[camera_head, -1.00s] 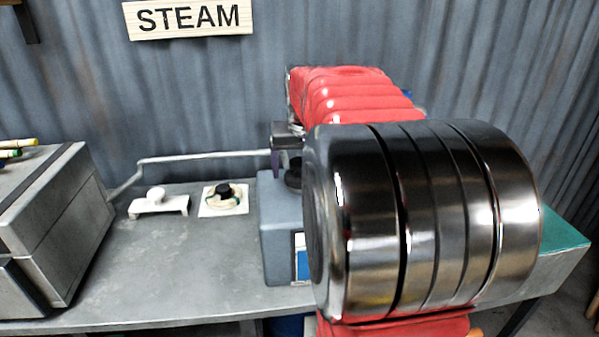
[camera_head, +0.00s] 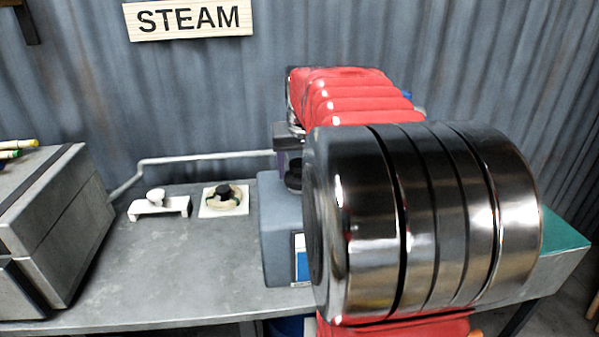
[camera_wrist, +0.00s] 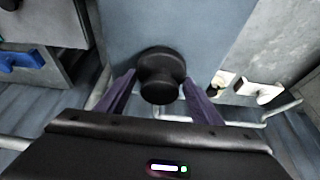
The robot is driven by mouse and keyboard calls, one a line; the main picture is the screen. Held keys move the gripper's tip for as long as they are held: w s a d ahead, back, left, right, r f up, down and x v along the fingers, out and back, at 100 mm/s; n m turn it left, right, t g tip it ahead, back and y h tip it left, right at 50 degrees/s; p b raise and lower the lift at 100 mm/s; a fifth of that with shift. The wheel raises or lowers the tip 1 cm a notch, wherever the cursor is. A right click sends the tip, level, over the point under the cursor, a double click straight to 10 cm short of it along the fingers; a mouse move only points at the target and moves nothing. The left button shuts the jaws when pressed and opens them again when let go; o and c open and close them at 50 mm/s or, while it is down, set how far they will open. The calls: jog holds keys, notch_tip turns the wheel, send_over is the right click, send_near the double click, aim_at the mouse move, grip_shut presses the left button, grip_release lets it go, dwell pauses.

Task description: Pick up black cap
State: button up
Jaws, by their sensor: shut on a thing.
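The black cap (camera_wrist: 160,72) is round and dark, and it shows between the two purple fingers of my gripper (camera_wrist: 161,88) in the wrist view. The fingers are shut on it from both sides. In the head view my gripper (camera_head: 291,162) is at the top of a blue-grey container (camera_head: 278,235), with the dark cap (camera_head: 293,181) just below its fingers. The cap is at or just above the container's top; I cannot tell whether they touch. My own arm hides the container's right side.
On the grey bench (camera_head: 190,265), a white holder with a knob (camera_head: 158,205) and a white plate with a black-topped round part (camera_head: 224,198) stand left of the container. A grey box (camera_head: 60,215) is at far left. A bent metal rod (camera_head: 200,156) runs behind.

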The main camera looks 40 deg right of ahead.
aim_at(299, 162)
notch_tip(299, 162, up, 10)
dwell(0.6)
dwell(0.4)
jog(key=shift+f, duration=1.05)
jog(key=shift+f, duration=0.2)
jog(key=shift+f, duration=2.95)
jog(key=shift+f, duration=0.8)
dwell(0.4)
jog(key=o, duration=1.2)
jog(key=shift+o, duration=0.4)
